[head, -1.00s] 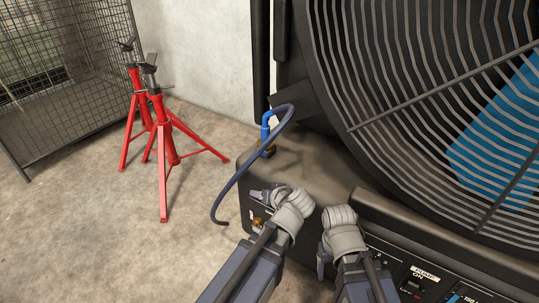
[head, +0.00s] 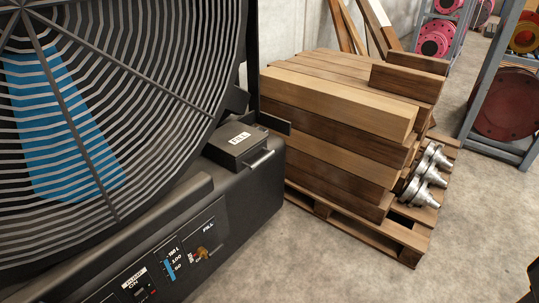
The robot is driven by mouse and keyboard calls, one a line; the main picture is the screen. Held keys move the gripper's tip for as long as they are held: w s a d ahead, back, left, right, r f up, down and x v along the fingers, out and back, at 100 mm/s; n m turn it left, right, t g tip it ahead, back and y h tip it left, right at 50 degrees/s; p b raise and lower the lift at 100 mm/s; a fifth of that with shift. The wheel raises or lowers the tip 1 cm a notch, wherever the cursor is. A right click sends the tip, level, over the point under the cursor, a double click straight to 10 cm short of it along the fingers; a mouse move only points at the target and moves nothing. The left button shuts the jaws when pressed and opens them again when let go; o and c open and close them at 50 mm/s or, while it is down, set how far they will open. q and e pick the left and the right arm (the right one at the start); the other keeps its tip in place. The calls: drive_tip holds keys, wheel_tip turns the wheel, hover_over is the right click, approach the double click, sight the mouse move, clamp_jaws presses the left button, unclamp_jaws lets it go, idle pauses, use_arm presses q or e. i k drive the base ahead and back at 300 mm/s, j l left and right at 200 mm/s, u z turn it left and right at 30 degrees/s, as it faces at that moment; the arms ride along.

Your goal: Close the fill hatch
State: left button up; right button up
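The fill hatch (head: 236,141) is a dark box-like lid with a white FILL label on top, at the right end of the black fan unit (head: 150,225). A light bar handle (head: 262,160) is on its front side. The lid looks flat and level, but I cannot tell whether it is fully shut.
The front panel (head: 180,262) has a PUMP ON switch, a blue level gauge and a brass FILL valve (head: 202,253). Timber beams (head: 335,105) on a pallet (head: 350,232) stand close right of the unit, with metal fittings (head: 428,178). A rack (head: 500,100) stands farther right. Floor is clear at lower right.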

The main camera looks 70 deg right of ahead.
sight(235, 145)
drive_tip(key=l+z, duration=0.1)
drive_tip(key=z, duration=0.3)
drive_tip(key=l+z, duration=0.1)
drive_tip(key=z, duration=0.35)
drive_tip(key=l+z, duration=0.15)
drive_tip(key=z, duration=0.25)
drive_tip(key=l+z, duration=0.1)
drive_tip(key=z, duration=0.35)
